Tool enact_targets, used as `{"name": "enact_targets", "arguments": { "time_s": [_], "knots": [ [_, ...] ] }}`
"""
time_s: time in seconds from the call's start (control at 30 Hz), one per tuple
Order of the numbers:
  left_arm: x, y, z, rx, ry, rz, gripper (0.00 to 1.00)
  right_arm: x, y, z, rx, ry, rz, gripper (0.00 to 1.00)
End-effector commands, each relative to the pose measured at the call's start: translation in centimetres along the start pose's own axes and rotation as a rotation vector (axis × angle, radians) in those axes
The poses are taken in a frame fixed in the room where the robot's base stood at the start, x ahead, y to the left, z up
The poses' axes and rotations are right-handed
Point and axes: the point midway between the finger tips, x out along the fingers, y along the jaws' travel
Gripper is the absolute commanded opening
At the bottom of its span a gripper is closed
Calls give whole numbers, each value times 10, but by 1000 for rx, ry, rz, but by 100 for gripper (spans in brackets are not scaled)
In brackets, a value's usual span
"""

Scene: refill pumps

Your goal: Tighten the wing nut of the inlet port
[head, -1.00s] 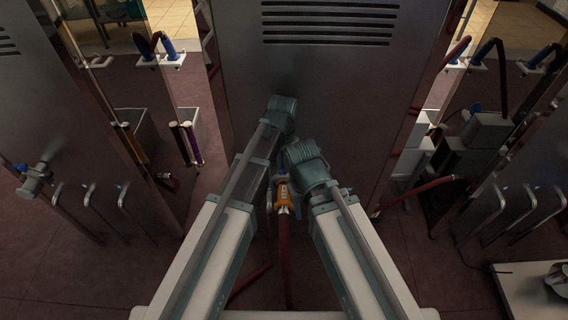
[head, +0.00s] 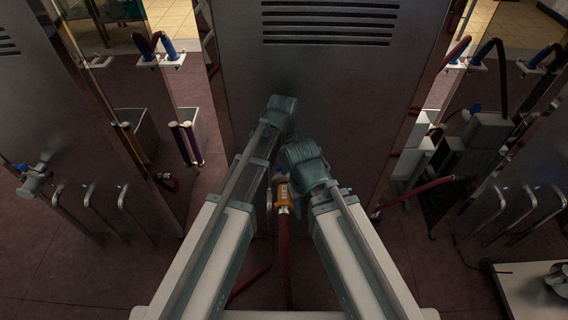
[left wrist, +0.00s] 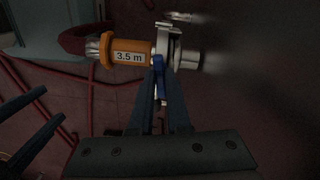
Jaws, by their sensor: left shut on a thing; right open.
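An orange coupling (left wrist: 130,53) marked "3.5 m" sits against a metal clamp (left wrist: 167,42) on the inlet port (left wrist: 187,60) in the left wrist view. The coupling (head: 283,197) also shows between my arms in the head view. A blue wing nut (left wrist: 158,65) is at the clamp. My left gripper (left wrist: 162,75) is shut on this wing nut, its fingertips partly covering it. In the head view its fingers are mostly hidden by my arms. My right gripper (left wrist: 54,103) is open and empty, with its fingers at the left of the left wrist view, apart from the coupling.
A red hose (head: 284,255) hangs from the coupling toward the floor. A grey metal cabinet (head: 335,90) stands straight ahead. More cabinets with bent handles (head: 70,212) flank it. A pale table (head: 525,290) is at the lower right.

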Motion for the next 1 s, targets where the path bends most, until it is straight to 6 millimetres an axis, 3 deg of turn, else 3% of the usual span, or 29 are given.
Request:
{"name": "enact_targets", "arguments": {
  "time_s": [0.77, 0.8, 0.93, 1.0],
  "knots": [
    [0, 0, 0, 92, 0, 1, 0, 0, 0, 0, 0, 0, 0, 50],
    [0, 0, 0, 92, 0, 1, 18, 0, 0, 0, 0, 0, 0, 50],
    [0, 0, 0, 92, 0, 1, 42, 0, 0, 0, 0, 0, 0, 50],
    [0, 0, 0, 92, 0, 1, 45, 0, 0, 0, 0, 0, 0, 50]
  ]
}}
